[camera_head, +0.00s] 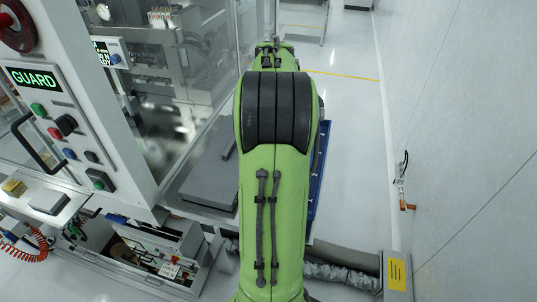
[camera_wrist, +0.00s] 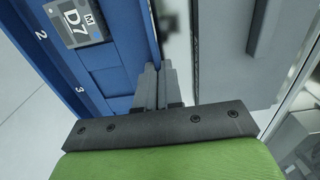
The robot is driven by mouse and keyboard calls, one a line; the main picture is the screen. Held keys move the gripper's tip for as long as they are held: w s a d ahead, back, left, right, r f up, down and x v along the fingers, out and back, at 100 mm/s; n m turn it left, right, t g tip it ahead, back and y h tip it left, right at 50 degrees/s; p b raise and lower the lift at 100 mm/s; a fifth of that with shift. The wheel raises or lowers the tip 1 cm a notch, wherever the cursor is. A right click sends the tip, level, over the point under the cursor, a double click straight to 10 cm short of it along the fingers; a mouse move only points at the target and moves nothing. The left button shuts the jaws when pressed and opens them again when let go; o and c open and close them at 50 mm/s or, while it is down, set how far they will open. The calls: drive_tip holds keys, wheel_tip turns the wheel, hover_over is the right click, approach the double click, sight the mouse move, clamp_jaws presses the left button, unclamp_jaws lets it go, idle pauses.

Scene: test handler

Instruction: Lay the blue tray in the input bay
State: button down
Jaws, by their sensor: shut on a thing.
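The blue tray (camera_wrist: 105,78) fills the upper left of the wrist view, with a D7 label and the numbers 2 and 3 on it. My gripper (camera_wrist: 160,72) is shut on its right-hand edge. In the head view only a narrow strip of the blue tray (camera_head: 319,170) shows to the right of my green arm, which hides the rest of it and the gripper. I cannot tell which part of the machine is the input bay.
A dark grey slab (camera_head: 210,165) lies left of my arm, beside the glass-walled machine (camera_head: 195,60). A GUARD panel (camera_head: 55,95) with buttons and a handle stands at left. A white wall (camera_head: 465,130) bounds the right. Clear floor (camera_head: 350,140) lies between wall and tray.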

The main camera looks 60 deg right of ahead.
drive_tip(key=f, duration=0.4)
drive_tip(key=shift+w+f, duration=0.1)
drive_tip(key=shift+w, duration=0.25)
drive_tip(key=shift+s, duration=0.15)
drive_tip(key=c, duration=1.7)
unclamp_jaws()
drive_tip(key=shift+f+b, duration=0.1)
drive_tip(key=shift+b, duration=0.2)
drive_tip(key=shift+c, duration=0.2)
drive_tip(key=o, duration=0.4)
drive_tip(key=shift+o, duration=0.2)
wheel_tip(320, 180, up, 12)
drive_tip(key=p, duration=0.2)
drive_tip(key=shift+r, duration=0.25)
